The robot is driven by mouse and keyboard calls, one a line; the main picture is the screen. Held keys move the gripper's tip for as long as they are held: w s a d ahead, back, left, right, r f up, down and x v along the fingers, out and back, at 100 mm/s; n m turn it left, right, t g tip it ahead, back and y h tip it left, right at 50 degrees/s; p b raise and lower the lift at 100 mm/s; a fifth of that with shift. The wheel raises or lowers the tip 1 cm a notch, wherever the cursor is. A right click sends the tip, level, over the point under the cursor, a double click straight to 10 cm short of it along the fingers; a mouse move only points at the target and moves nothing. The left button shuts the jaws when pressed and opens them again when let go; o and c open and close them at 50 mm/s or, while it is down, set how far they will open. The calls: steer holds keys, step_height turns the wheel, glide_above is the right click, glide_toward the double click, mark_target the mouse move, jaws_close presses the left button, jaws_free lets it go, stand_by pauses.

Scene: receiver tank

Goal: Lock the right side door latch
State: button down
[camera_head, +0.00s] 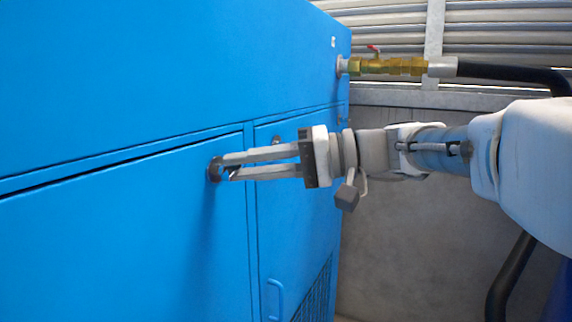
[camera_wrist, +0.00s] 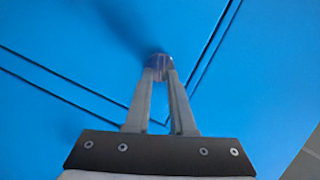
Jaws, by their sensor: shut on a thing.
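A dark round latch (camera_head: 215,169) sits near the upper right corner of the left lower blue door panel (camera_head: 110,235). My gripper (camera_head: 227,167) reaches in from the right, its two long fingers closed on the latch. In the wrist view the fingertips (camera_wrist: 160,72) meet at the latch (camera_wrist: 158,60), which they partly hide. The exact turn of the latch cannot be told. A second latch (camera_head: 276,141) shows on the narrower door (camera_head: 290,200) to the right, just behind my gripper's fingers.
A brass valve (camera_head: 392,66) with a red lever and a black hose (camera_head: 510,75) sticks out at the upper right. A blue handle (camera_head: 274,299) and a vent grille (camera_head: 314,295) are low on the narrower door. A grey wall (camera_head: 400,240) stands behind my arm.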

steer(key=shift+w+f+m+y, duration=0.15)
steer(key=shift+m+y, duration=0.25)
steer(key=shift+m, duration=0.55)
steer(key=shift+s+f+m+y, duration=0.15)
steer(key=shift+m+y, duration=0.25)
steer(key=shift+m, duration=0.55)
steer(key=shift+w, duration=0.1)
steer(key=c, duration=0.9)
jaws_free()
steer(key=shift+c, duration=0.2)
steer(key=d, duration=1.7)
steer(key=shift+d, duration=0.25)
steer(key=shift+a+f, duration=0.1)
